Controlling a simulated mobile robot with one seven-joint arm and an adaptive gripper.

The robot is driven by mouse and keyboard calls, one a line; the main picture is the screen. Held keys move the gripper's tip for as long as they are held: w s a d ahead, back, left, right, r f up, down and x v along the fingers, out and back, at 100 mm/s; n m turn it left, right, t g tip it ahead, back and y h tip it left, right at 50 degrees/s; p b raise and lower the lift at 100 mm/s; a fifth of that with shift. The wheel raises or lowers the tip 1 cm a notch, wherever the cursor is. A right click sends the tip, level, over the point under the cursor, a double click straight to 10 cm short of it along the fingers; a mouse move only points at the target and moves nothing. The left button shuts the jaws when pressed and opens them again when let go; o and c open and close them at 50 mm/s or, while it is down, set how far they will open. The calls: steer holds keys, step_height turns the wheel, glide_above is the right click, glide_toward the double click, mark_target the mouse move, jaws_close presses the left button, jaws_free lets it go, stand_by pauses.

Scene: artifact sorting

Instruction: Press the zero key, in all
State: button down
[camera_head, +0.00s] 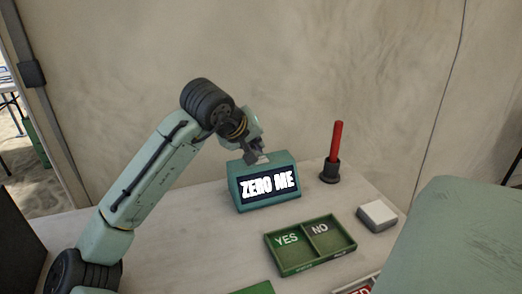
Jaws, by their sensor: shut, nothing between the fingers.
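A green box with a slanted front stands near the back of the table; its dark screen (268,184) reads "ZERO ME" in white letters. My gripper (257,161) is shut and empty. It points down at the top of the green box (235,169), over its middle. I cannot tell whether the fingertips touch the box. A small pale patch shows on the top next to the fingertips; the gripper partly hides this spot. No key marked zero can be read in this view.
A red stick (336,141) stands upright in a dark holder (329,171) right of the box. A green tray (310,261) marked "YES" and "NO" lies in front. A grey-white block (377,215) sits at the right. The table (190,245) is clear left of the box.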

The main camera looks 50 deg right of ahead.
steer(key=shift+s+d+r+p, duration=0.15)
steer(key=shift+d+r+p, duration=0.35)
steer(key=shift+p, duration=0.4)
step_height(320, 180, up, 2)
steer(key=shift+a+r+p, duration=0.1)
steer(key=shift+a+p, duration=0.05)
steer(key=shift+p, duration=0.75)
steer(key=shift+r, duration=0.25)
steer(key=shift+w+a, duration=0.1)
steer(key=shift+w, duration=0.1)
steer(key=shift+a, duration=0.1)
